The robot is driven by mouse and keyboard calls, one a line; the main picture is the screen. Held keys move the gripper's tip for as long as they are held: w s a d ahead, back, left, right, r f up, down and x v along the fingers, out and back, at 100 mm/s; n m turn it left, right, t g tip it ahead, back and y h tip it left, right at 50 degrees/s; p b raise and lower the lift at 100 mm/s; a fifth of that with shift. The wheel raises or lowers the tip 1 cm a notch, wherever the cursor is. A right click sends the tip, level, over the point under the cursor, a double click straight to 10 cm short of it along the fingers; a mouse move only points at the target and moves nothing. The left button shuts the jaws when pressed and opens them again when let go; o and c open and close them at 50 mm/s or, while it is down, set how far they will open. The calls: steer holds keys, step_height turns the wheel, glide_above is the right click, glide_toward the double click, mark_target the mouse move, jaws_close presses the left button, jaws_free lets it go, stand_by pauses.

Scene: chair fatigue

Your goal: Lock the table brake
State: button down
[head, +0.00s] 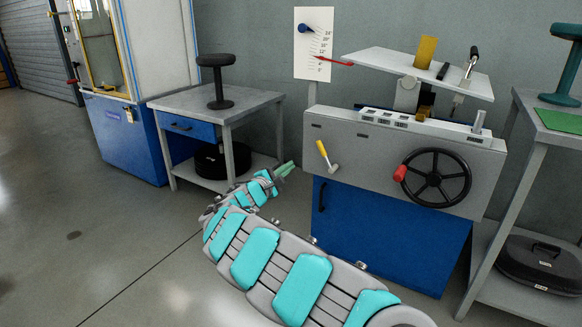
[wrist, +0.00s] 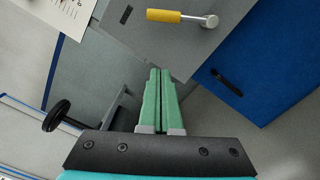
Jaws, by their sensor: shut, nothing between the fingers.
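A lever with a yellow handle (head: 321,149) and a metal pivot is on the left part of the grey machine's front (head: 375,155). The handle points up and slightly left from its pivot. In the wrist view the yellow handle (wrist: 165,16) lies at the top, with its metal end to the right. No label marks it as the table brake. My gripper (head: 286,168) is left of the machine front, apart from the lever. In the wrist view its green fingers (wrist: 160,72) are together and empty, below the yellow handle in the picture.
A black handwheel with a red grip (head: 436,177) is on the machine's right front. A white plate (head: 420,72) and a dial (head: 313,43) are above. A side table (head: 215,100) with a black stool-shaped part stands left. Floor is clear at left.

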mark_target(324, 155)
steer(key=w+d+r, duration=0.2)
steer(key=w+d, duration=0.2)
steer(key=d, duration=0.4)
steer(key=shift+w, duration=0.2)
steer(key=shift+s+d+r+m+b, duration=0.1)
steer(key=shift+m+b, duration=0.2)
steer(key=shift+b, duration=0.15)
stand_by(0.3)
